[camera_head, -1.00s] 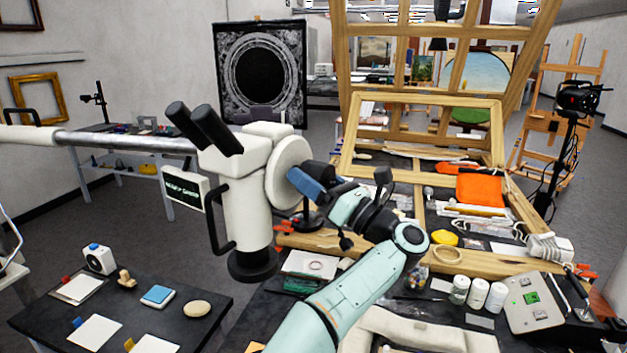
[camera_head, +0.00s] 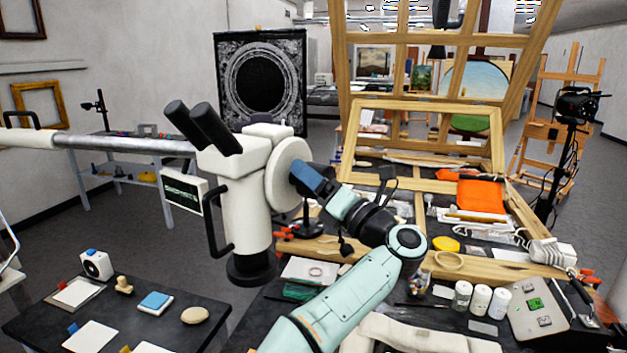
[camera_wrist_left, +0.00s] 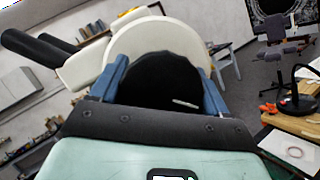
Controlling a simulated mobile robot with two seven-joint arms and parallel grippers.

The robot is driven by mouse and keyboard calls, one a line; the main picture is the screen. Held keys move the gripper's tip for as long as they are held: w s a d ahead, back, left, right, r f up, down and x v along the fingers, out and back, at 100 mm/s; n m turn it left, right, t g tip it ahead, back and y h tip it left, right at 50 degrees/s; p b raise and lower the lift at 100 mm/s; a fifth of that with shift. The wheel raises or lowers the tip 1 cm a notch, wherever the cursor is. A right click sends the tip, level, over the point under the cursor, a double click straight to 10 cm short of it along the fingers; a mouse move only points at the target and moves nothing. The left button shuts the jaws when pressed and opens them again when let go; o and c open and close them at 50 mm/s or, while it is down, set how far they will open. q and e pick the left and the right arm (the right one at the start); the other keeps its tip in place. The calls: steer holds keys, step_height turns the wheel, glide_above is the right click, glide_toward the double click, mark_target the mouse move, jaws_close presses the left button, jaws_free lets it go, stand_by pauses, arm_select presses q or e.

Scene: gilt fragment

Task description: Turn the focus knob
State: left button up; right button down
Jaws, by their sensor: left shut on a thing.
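The white microscope (camera_head: 248,205) has black eyepieces, a round white side housing (camera_head: 289,172) and a small screen. The black focus knob (camera_wrist_left: 158,82) sits on that housing, with a short white mark on its face in the left wrist view. My left gripper (camera_head: 305,177) reaches it from the right, its blue fingers on either side of the knob and shut on it. In the head view the fingers mostly hide the knob. My right gripper is not in view.
A dark side table (camera_head: 120,318) with small items stands at lower left. A metal boom (camera_head: 120,143) runs left from the microscope. At right, the cluttered bench holds white jars (camera_head: 480,298), a control box (camera_head: 540,305) and a wooden frame (camera_head: 425,112).

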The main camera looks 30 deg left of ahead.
arm_select(q)
steer(key=o, duration=1)
steer(key=b+v, duration=0.3)
steer(key=v, duration=1)
steer(key=shift+d+f, duration=0.1)
steer(key=shift+f, duration=0.05)
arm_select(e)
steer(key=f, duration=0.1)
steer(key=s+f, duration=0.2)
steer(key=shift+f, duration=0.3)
